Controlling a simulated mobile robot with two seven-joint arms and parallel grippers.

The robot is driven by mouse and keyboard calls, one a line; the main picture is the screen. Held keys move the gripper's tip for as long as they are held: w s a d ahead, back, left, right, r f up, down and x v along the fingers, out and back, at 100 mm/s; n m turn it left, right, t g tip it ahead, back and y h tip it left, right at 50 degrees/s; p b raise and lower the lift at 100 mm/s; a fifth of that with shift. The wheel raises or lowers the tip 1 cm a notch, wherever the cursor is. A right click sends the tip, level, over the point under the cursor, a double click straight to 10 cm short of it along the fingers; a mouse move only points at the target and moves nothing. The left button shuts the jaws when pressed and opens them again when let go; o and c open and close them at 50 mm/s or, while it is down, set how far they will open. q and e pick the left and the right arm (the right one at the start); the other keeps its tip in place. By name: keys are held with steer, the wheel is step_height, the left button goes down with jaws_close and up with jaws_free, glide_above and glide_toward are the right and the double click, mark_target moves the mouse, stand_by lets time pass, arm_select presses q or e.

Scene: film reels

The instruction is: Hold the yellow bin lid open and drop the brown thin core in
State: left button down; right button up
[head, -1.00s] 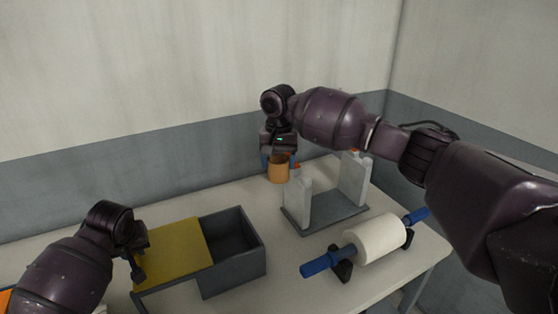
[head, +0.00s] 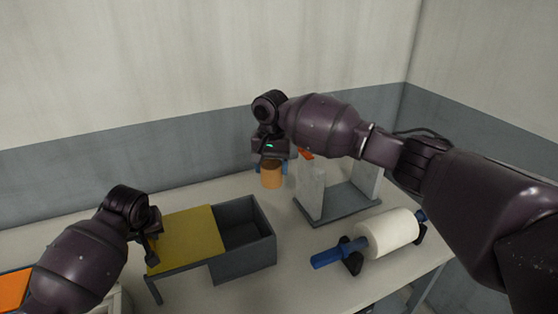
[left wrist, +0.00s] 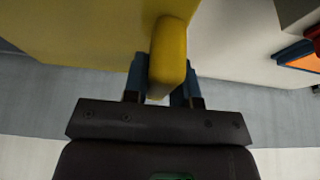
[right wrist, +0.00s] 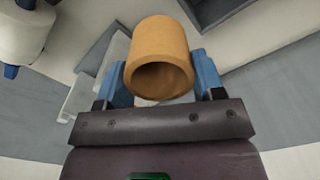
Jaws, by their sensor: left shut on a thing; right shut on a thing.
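The yellow bin lid (head: 185,240) lies flat, slid toward the left, and the grey bin (head: 245,262) shows an open compartment at its right. My left gripper (head: 150,252) is shut on the lid's yellow handle (left wrist: 168,58), seen between the fingers in the left wrist view. The brown core (head: 271,174) is a short hollow tube. My right gripper (right wrist: 160,82) is shut on it, one blue finger on each side, and holds it behind and right of the bin's opening. In the head view the gripper partly hides the core's top.
A grey stand (head: 340,203) with two upright plates is right of the core. A white roll (head: 388,234) on a blue rod (head: 328,257) lies in front of it. An orange item (head: 14,288) sits at the far left. The table in front of the bin is clear.

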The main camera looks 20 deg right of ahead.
steer(key=a+f, duration=0.5)
steer(key=a, duration=0.4)
steer(key=shift+a, duration=0.4)
stand_by(0.4)
steer(key=shift+f, duration=0.95)
step_height(320, 180, down, 6)
steer(key=shift+f, duration=0.25)
stand_by(0.3)
steer(key=o, duration=1)
